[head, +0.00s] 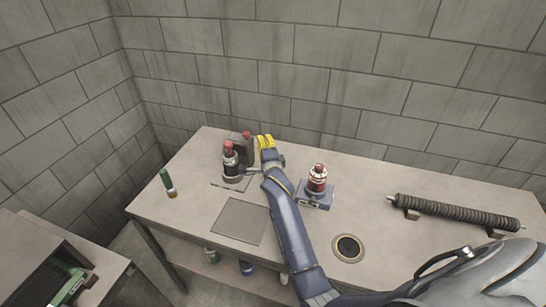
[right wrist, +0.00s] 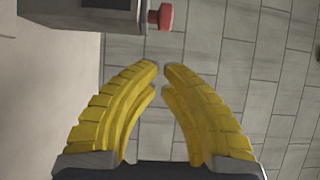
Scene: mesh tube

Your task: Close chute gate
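I cannot tell for sure which part is the chute gate. A grey box (head: 243,146) with a red knob (head: 246,134) stands near the table's back edge, left of my right gripper (head: 266,143). In the right wrist view the box (right wrist: 112,8) and its red knob (right wrist: 162,16) are at the top, partly cut off. My right gripper (right wrist: 160,69) has yellow ribbed fingers drawn together at the tips, with a thin gap and nothing between them. It is beside the box, apart from the knob. My left gripper is not in view.
On the table (head: 190,215) are a red-topped black bottle (head: 230,160), a green-capped tube (head: 168,184), a red-and-white bottle on a blue base (head: 317,180), a square panel (head: 239,221), a ringed round opening (head: 347,248) and a ribbed roll (head: 455,212). A block wall stands behind.

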